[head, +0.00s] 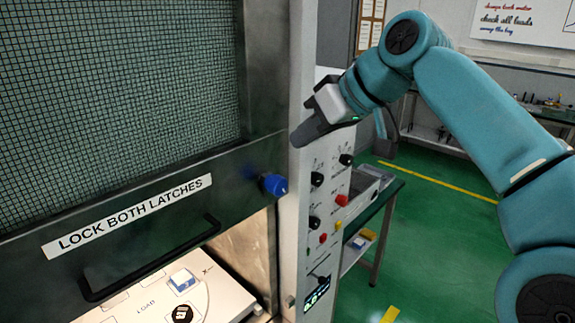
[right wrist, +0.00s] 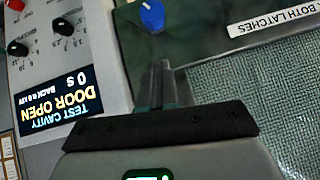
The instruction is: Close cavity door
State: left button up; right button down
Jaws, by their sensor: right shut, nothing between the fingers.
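The cavity door (head: 150,150) is a dark metal frame with a mesh window, and it also shows in the right wrist view (right wrist: 270,105). It is raised, with a lit opening below its lower edge. It has a black bar handle (head: 150,265), a "LOCK BOTH LATCHES" label (head: 130,215) and a blue latch knob (head: 273,185), also in the right wrist view (right wrist: 151,15). My right gripper (head: 298,140) is shut and empty, just above the blue knob, by the door's right post. Whether it touches the door is unclear. My left gripper is out of view.
The control panel (head: 330,190) right of the door carries black and red knobs. Its display (right wrist: 60,105) reads "TEST CAVITY DOOR OPEN". Inside the cavity is a white tray (head: 225,290) with a small blue-and-white block (head: 182,281) and a black round piece (head: 183,314). A bench (head: 375,225) stands behind.

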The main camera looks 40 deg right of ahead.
aim_at(277, 176)
jog(key=f, duration=0.2)
jog(key=w+f, duration=0.1)
jog(key=w+a+f, duration=0.1)
jog(key=f, duration=0.1)
jog(key=shift+w+f, duration=0.15)
jog(key=shift+f, duration=0.4)
jog(key=shift+w+f, duration=0.1)
jog(key=shift+f, duration=0.1)
notch_tip(277, 176, down, 50)
jog(key=b, duration=4.4)
jog(key=shift+f, duration=0.1)
